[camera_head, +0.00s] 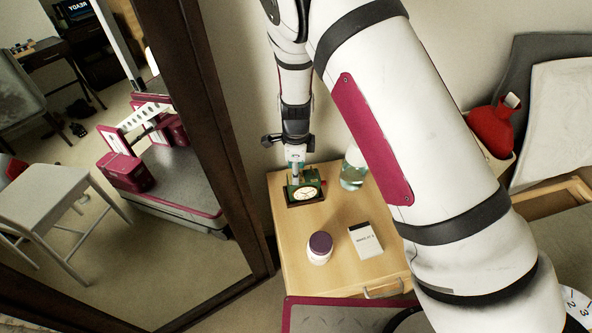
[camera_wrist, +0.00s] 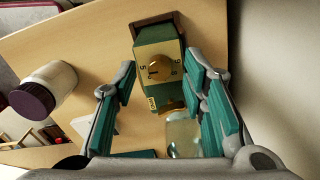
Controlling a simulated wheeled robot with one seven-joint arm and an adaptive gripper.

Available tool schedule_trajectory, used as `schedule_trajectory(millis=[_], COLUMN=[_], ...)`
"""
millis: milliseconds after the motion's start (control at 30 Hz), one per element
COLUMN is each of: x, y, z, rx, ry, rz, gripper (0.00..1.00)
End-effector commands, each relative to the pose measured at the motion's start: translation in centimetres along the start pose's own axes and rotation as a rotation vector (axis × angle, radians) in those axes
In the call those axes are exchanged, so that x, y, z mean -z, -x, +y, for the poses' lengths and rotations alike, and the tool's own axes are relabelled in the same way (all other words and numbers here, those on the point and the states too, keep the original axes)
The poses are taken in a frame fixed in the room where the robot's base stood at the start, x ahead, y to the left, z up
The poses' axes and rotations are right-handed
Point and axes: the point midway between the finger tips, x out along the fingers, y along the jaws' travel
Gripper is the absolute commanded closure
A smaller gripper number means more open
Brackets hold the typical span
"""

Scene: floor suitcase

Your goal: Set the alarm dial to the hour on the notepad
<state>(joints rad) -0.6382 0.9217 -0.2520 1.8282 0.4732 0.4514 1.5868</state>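A green alarm clock (camera_head: 307,190) stands on the wooden nightstand, its pale round face towards the head camera. In the wrist view the clock (camera_wrist: 158,45) shows a gold dial (camera_wrist: 160,73) ringed by small numbers, with a 5 at its left. The dial's exact setting is too small to read surely. My gripper (camera_head: 295,170) is just behind and above the clock. In the wrist view my gripper (camera_wrist: 161,80) is open, its teal-padded fingers spread to either side of the dial, apparently apart from it. A white notepad (camera_head: 365,239) reads like "WAKE AT" with a blurred digit.
A white jar with a purple lid (camera_head: 319,248) stands on the nightstand (camera_head: 290,235) beside the notepad. A clear bottle (camera_head: 353,170) stands right of the clock and near my right finger. A mirror frame (camera_head: 225,130) rises at the left; a wall stands behind.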

Motion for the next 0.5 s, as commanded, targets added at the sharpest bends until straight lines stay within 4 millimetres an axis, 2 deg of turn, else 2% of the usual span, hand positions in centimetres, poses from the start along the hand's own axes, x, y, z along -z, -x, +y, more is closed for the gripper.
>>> schedule_trajectory(millis=[133,367,400,500], x=[0.05,0.04,0.04,0.04], y=[-0.66,-0.71,-0.71,-0.70], z=[-0.05,-0.03,-0.03,-0.02], rx=[0.001,0.001,0.001,0.001], ry=[-0.001,-0.001,-0.001,-0.001], rz=[0.000,0.000,0.000,0.000], gripper=[0.61,0.61,0.63,0.86])
